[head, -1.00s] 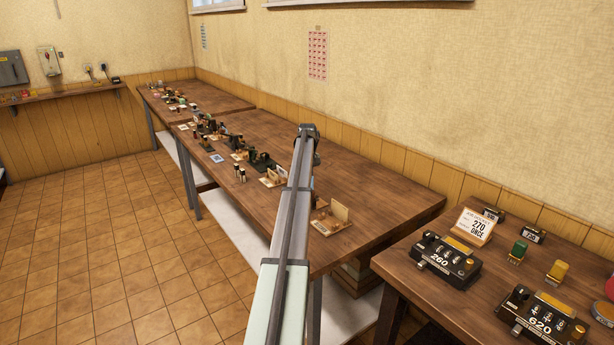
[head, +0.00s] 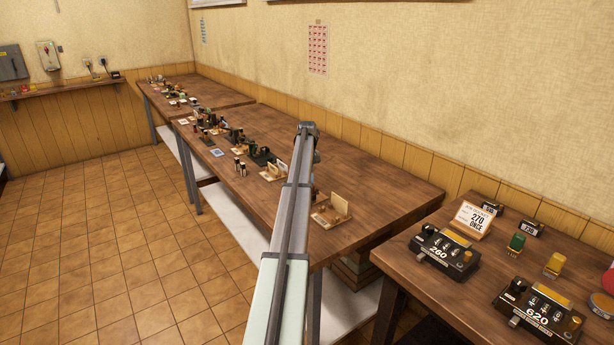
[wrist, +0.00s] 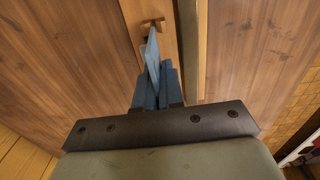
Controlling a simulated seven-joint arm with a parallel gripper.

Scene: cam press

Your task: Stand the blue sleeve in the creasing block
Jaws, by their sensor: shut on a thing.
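The blue sleeve (wrist: 152,52) shows in the wrist view as a thin, light blue folded piece standing out from between my fingertips. My gripper (wrist: 156,88) is shut on it, with blue-grey fingers on either side. Beyond the sleeve is a tan board (wrist: 165,13) with a small wooden piece (wrist: 152,24) on it, which may be the creasing block. The sleeve overlaps the board in this view; I cannot tell whether they touch.
A tan stand with an upright panel (head: 340,205) is on the long wooden bench (head: 380,200), right of my arm. Several small items line the bench's left side. A nearer table (head: 415,285) holds black numbered boxes (head: 445,255) and a 270 card (head: 477,220). The bench's back right is bare.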

